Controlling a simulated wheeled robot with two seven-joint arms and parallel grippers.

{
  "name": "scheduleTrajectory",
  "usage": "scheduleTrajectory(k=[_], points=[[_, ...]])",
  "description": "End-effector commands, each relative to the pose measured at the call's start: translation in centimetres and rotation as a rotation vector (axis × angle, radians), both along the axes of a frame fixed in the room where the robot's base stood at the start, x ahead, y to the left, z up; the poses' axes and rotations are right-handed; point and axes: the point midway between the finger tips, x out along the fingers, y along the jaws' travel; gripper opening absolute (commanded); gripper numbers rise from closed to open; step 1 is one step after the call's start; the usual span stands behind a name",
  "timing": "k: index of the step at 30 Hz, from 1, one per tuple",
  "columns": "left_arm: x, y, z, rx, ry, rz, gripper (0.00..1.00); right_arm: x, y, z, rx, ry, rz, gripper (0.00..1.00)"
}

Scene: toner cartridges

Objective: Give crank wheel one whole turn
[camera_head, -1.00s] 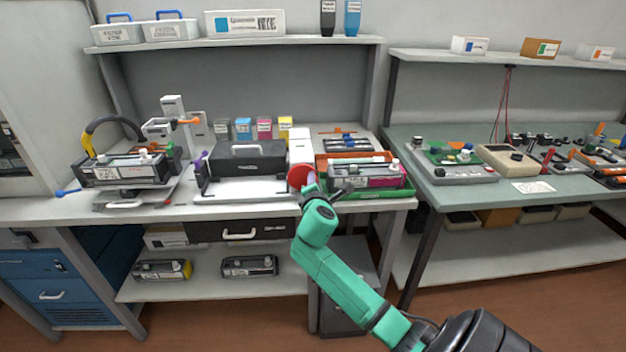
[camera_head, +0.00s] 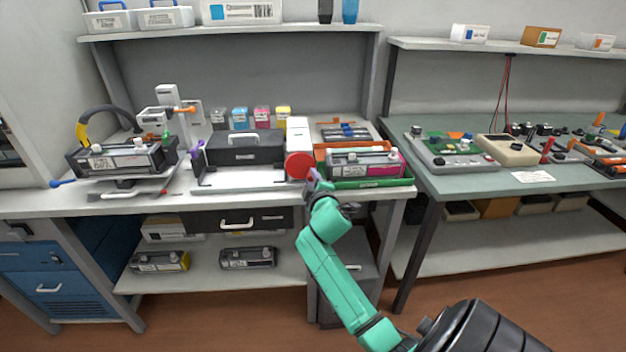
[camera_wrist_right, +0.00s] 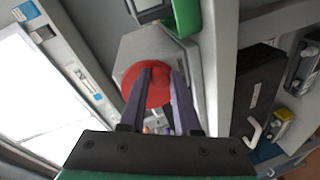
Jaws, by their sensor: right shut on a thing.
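The crank wheel is a red disc (camera_head: 299,165) on the front of a white housing (camera_head: 298,130) on the left bench. It also shows as a red disc in the right wrist view (camera_wrist_right: 147,88), in front of a grey face. My right gripper (camera_head: 312,177) is at the lower right of the wheel. In the wrist view its two dark purple fingers (camera_wrist_right: 161,78) lie across the wheel and are shut on part of it. A gap shows between the fingers, and the gripped part itself is hidden. My left gripper is not in view.
A black box device with a white tray (camera_head: 245,180) stands left of the wheel. A green tray (camera_head: 372,183) holding a toner cartridge (camera_head: 360,163) stands close on the right. A shelf (camera_head: 230,30) runs above. The floor in front is clear.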

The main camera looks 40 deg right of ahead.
Motion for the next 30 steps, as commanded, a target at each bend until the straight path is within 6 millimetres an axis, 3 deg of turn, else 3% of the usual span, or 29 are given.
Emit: scheduleTrajectory(k=[22, 23, 25, 30], points=[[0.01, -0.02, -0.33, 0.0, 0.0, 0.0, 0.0, 0.13, 0.14, -0.18, 0.086, -0.068, 0.0, 0.0], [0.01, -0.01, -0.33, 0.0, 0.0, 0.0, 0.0, 0.13, 0.14, -0.18, 0.086, -0.068, 0.0, 0.35], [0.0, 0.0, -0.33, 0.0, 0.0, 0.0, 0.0, 0.13, 0.14, -0.18, 0.085, -0.067, 0.0, 0.6], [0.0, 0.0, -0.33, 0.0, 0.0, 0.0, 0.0, 0.13, 0.15, -0.23, 0.086, -0.066, 0.0, 0.6]])
